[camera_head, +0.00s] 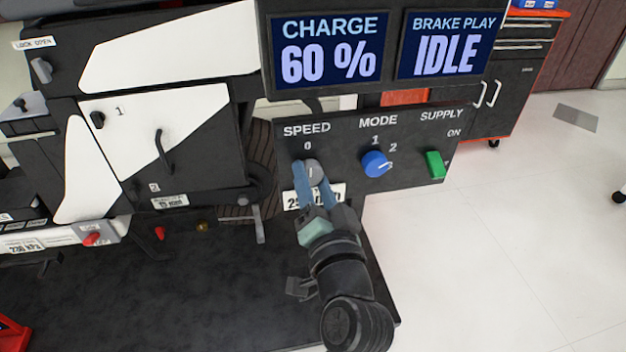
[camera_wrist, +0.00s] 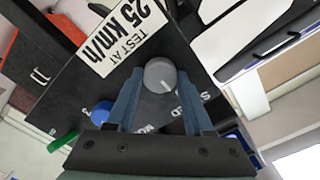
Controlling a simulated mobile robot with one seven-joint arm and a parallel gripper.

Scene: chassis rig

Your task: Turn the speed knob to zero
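The grey speed knob (camera_head: 315,172) sits on the dark panel below the SPEED label and the 0 mark. Its pale pointer line appears to point up, roughly toward the 0. My gripper (camera_head: 312,176) has its two blue fingers on either side of the knob. In the wrist view the round knob (camera_wrist: 160,74) lies between the two fingertips (camera_wrist: 159,80), very close to both. I cannot tell whether the fingers press on it or stand slightly apart.
To the right on the panel (camera_head: 405,128) are the blue mode knob (camera_head: 376,164) and the green supply switch (camera_head: 435,164). A white 25 km/h label (camera_head: 291,200) is partly hidden below the speed knob. Screens above read CHARGE 60 % (camera_head: 329,50) and BRAKE PLAY IDLE (camera_head: 446,46).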

